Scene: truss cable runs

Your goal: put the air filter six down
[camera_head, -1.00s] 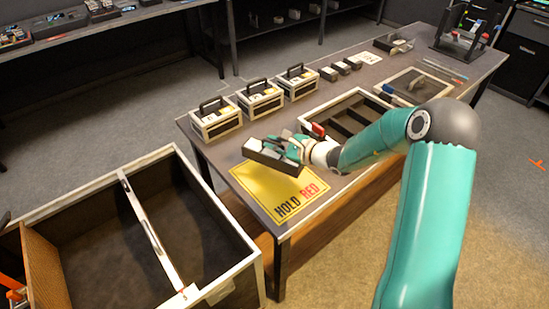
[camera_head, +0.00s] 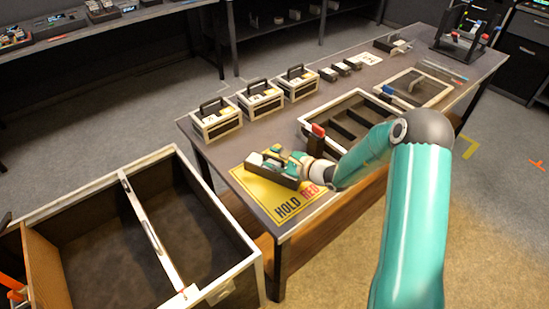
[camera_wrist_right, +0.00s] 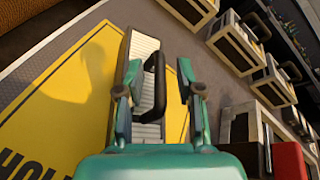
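The air filter (camera_head: 272,177), a long dark-sided block with a pale top, is on the yellow HOLD RED sheet (camera_head: 268,201) at the table's near left corner. In the right wrist view the filter (camera_wrist_right: 143,48) shows white ribs and a black handle (camera_wrist_right: 156,90). My right gripper (camera_head: 290,163) is over the filter. In the wrist view its fingers (camera_wrist_right: 160,68) stand apart on either side of the handle, with gaps showing. The filter appears to rest flat on the sheet; its underside is hidden. My left gripper is not in view.
Several white-framed cases (camera_head: 215,120) with black handles line the table's far edge. A divided tray (camera_head: 352,112) stands just right of the sheet, with a red-topped piece (camera_head: 318,131) at its near corner. A large open crate (camera_head: 240,266) stands at the left.

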